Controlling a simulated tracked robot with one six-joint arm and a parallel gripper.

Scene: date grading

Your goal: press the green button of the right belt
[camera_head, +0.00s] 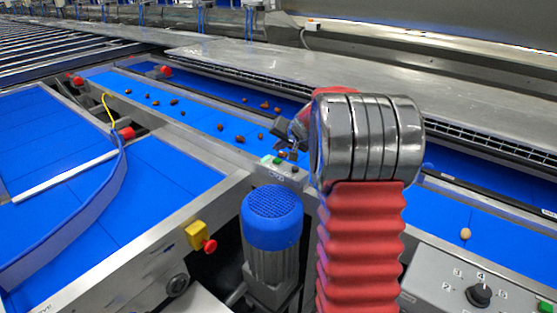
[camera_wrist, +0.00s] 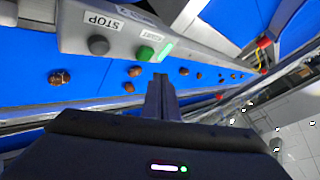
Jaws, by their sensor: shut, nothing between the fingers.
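A grey control box (camera_head: 284,174) sits on the metal rail beside the blue belt in the head view. The box (camera_wrist: 72,27) also shows in the wrist view, with a grey button (camera_wrist: 98,45) under a STOP label. Beside it are a green button (camera_wrist: 145,53) and a lit green lamp (camera_wrist: 167,48). My gripper (camera_head: 291,151) hangs just above and behind the box in the head view. In the wrist view, my gripper (camera_wrist: 161,80) has its fingers shut and empty, with the tips just below the green button in the picture. I see no clear contact.
Several brown dates (camera_head: 174,101) lie on the blue belt. A blue-topped motor (camera_head: 272,222) stands in front of the box. A yellow-and-red emergency stop (camera_head: 200,236) is at left. A larger panel with a dial (camera_head: 479,295) is at lower right.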

